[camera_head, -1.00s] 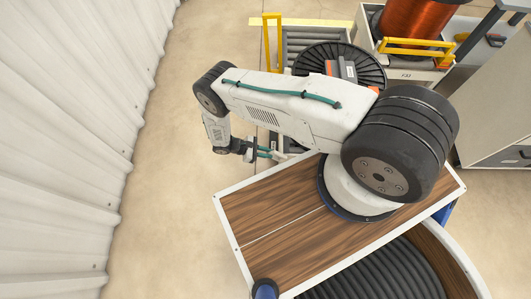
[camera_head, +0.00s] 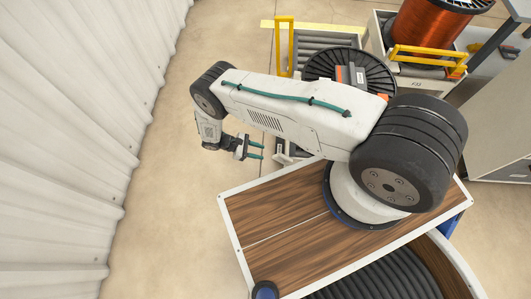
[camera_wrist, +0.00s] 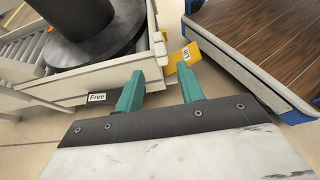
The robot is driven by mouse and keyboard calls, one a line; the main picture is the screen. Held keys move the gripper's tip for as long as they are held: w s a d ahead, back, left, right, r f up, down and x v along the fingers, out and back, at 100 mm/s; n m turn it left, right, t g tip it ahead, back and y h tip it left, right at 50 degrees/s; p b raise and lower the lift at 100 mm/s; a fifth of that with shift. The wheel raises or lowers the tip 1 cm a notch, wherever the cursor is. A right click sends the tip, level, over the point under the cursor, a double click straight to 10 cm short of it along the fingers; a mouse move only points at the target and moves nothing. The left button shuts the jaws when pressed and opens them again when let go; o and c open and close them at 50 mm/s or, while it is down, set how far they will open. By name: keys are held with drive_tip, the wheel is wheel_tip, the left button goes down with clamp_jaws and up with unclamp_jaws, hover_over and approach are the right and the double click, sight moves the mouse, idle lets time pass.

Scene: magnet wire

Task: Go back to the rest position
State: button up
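My gripper (camera_head: 262,151) hangs on the left side of my arm, over bare floor in the head view. Its two teal fingers point right, toward the roller conveyor. In the wrist view my gripper (camera_wrist: 160,88) has its fingers well apart, with only floor and the frame edge showing between them. It is open and holds nothing.
A black spool (camera_head: 351,72) is on the roller conveyor (camera_head: 318,42) behind my arm. A copper wire spool (camera_head: 424,28) stands at the upper right. A yellow post (camera_head: 284,45) rises by the conveyor. A corrugated wall (camera_head: 80,150) runs along the left, with clear floor (camera_head: 168,190) beside it.

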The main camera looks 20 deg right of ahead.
drive_tip(key=shift+w+a+r, duration=0.15)
drive_tip(key=shift+a, duration=0.1)
idle(0.4)
